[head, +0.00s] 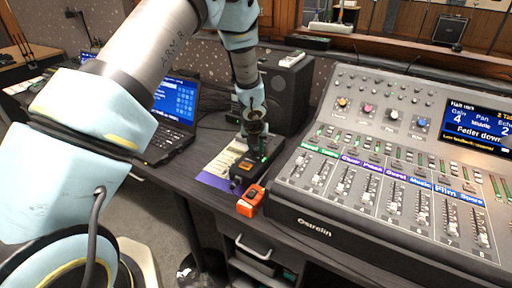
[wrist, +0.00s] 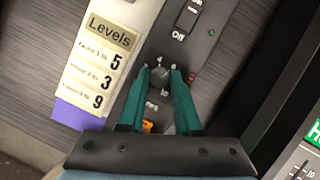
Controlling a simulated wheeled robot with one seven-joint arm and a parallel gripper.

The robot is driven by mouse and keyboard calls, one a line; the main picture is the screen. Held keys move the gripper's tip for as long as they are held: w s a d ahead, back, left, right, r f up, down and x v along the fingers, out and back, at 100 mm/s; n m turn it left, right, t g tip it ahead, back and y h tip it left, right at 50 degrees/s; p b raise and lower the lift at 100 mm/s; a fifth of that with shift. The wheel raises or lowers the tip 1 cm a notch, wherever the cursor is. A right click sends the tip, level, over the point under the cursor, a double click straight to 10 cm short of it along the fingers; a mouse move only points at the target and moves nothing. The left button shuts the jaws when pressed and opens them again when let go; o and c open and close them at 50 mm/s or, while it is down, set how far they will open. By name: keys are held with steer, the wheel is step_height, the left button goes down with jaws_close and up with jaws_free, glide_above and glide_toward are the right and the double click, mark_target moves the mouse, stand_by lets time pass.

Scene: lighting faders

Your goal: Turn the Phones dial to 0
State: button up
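The small dark box with the dial (wrist: 161,77) lies on the desk, left of the mixing console. The dial is a round grey knob with small white marks around it, too small to read surely. In the wrist view my gripper (wrist: 162,74) has its two green fingers on either side of the dial, apart, with the knob between their tips. I cannot tell whether either finger touches it. In the head view my gripper (head: 254,150) points down over the box (head: 245,175) and hides the dial. No "Phones" label is readable.
A Levels card (wrist: 100,65) reading 5, 3, 9 lies beside the box on purple paper. A switch (wrist: 187,18) marked Off is above the dial. An orange device (head: 251,201), the mixing console (head: 390,165), a laptop (head: 172,115) and a black speaker (head: 286,92) surround the box.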

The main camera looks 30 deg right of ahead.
jaws_close()
